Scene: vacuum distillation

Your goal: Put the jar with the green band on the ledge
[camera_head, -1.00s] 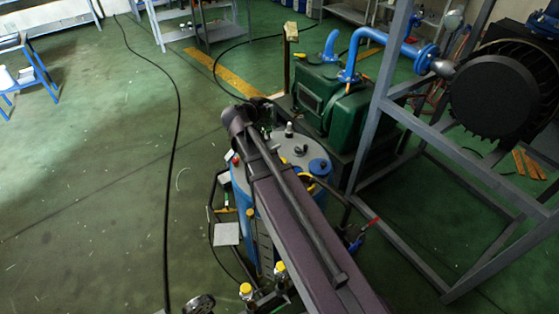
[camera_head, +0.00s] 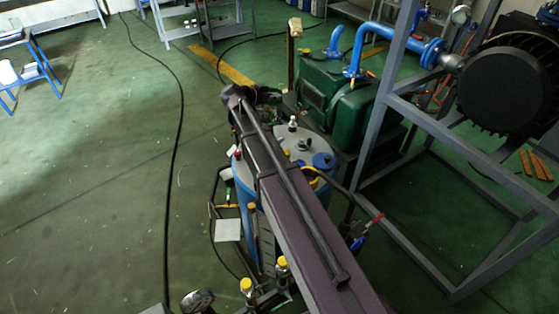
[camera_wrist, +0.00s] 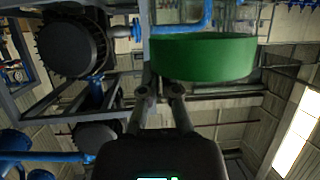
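The jar's wide green band (camera_wrist: 205,58) fills the upper middle of the wrist view, close to the camera, with clear glass around it. My gripper (camera_wrist: 161,92) shows just below the band, with its two fingers close together and reaching to the jar. Nothing else visibly supports the jar, so the fingers appear shut on it; their tips and the exact contact are hidden. In the head view my arm reaches out over a blue drum, and the gripper end is mostly hidden behind it; I cannot make out the jar there. I cannot identify the ledge for certain.
The blue drum (camera_head: 245,200) with a grey lid stands under my arm, with yellow-capped fittings beside it. A green machine (camera_head: 345,105) and a grey metal frame (camera_head: 385,140) with a dark motor (camera_head: 510,90) are to the right. Open floor with a black cable (camera_head: 180,110) lies left.

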